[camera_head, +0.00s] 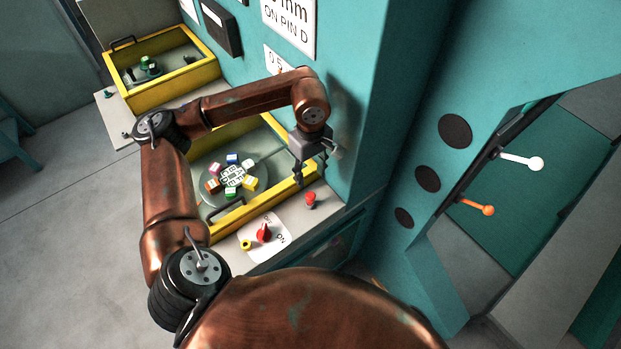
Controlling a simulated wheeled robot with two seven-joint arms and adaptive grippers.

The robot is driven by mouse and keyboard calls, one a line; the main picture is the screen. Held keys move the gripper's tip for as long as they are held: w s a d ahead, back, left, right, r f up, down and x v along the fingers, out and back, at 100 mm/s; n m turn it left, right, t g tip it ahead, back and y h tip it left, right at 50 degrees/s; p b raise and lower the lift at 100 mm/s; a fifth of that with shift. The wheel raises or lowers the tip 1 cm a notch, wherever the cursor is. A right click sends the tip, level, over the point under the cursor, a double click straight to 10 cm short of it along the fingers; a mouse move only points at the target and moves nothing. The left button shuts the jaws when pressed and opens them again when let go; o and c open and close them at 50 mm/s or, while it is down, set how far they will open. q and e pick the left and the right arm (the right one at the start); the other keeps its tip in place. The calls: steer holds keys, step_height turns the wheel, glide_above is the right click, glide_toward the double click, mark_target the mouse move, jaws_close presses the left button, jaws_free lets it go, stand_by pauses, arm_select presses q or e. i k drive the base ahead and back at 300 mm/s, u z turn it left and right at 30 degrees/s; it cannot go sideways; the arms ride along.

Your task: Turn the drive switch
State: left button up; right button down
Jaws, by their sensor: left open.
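The drive switch (263,234) is a red knob on a white plate (274,247). The plate is marked ON at its lower right, with a second, partly hidden word above. It lies on the grey ledge in front of the near yellow-framed tray. My left arm arches over that tray from the left. My left gripper (312,168) is open and empty, above the tray's right corner, close to the teal wall. It is up and to the right of the switch, apart from it. My right gripper is out of view.
A yellow button (246,245) sits left of the switch and a red button (310,200) right of it. The near yellow tray (272,197) holds a disc with coloured blocks. A second yellow tray (112,75) stands behind. Levers with white (536,163) and orange (488,210) knobs are at right.

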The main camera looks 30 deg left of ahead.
mark_target(263, 235)
steer(key=k, duration=2)
